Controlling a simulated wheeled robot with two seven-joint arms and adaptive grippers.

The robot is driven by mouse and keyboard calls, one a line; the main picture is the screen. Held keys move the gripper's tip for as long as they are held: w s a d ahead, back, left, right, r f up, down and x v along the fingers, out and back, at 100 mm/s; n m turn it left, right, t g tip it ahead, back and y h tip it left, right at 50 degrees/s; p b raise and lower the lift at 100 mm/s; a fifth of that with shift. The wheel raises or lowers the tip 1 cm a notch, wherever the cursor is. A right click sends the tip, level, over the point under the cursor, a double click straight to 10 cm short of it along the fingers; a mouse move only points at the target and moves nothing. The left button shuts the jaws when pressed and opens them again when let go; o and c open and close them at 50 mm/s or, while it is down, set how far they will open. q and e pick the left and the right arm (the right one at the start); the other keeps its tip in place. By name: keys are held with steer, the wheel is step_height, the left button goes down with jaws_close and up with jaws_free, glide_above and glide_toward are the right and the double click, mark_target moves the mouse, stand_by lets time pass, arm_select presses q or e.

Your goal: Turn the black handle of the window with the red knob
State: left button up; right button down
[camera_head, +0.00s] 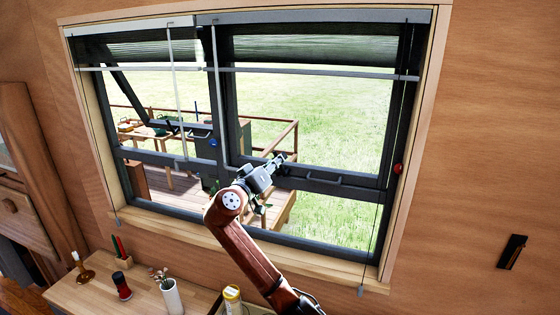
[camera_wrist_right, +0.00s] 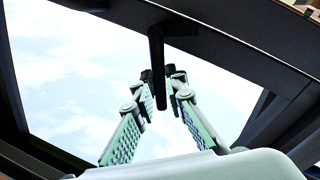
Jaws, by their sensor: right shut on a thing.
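The window with the red knob (camera_head: 397,169) is the right-hand one of two dark-framed windows in the wall. The red knob sits on the right side of its frame. My right gripper (camera_head: 280,160) is at the lower left part of this window, at its lower frame bar. In the right wrist view, a black handle (camera_wrist_right: 157,65) hangs from the dark frame. My right gripper (camera_wrist_right: 159,75) is shut on its lower end, with a fingertip on each side. In the head view the gripper largely hides the handle. My left gripper is not in view.
The left window has a blue knob (camera_head: 213,142). Blinds are gathered at the top, with thin cords hanging down. Below, a wooden table (camera_head: 85,295) holds a white vase (camera_head: 172,296), a dark red-topped shaker (camera_head: 121,284) and a candle holder (camera_head: 84,273). A black wall fixture (camera_head: 511,251) is at right.

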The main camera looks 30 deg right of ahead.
steer(key=shift+w+a+f, duration=0.3)
steer(key=shift+f, duration=0.2)
steer(key=c, duration=2.4)
jaws_free()
steer(key=o, duration=0.4)
steer(key=shift+w+a, duration=0.15)
steer(key=shift+w, duration=0.05)
steer(key=shift+r, duration=0.1)
steer(key=shift+s+r, duration=0.1)
steer(key=shift+b+v, duration=0.4)
steer(key=shift+v, duration=4)
steer(key=shift+r, duration=0.15)
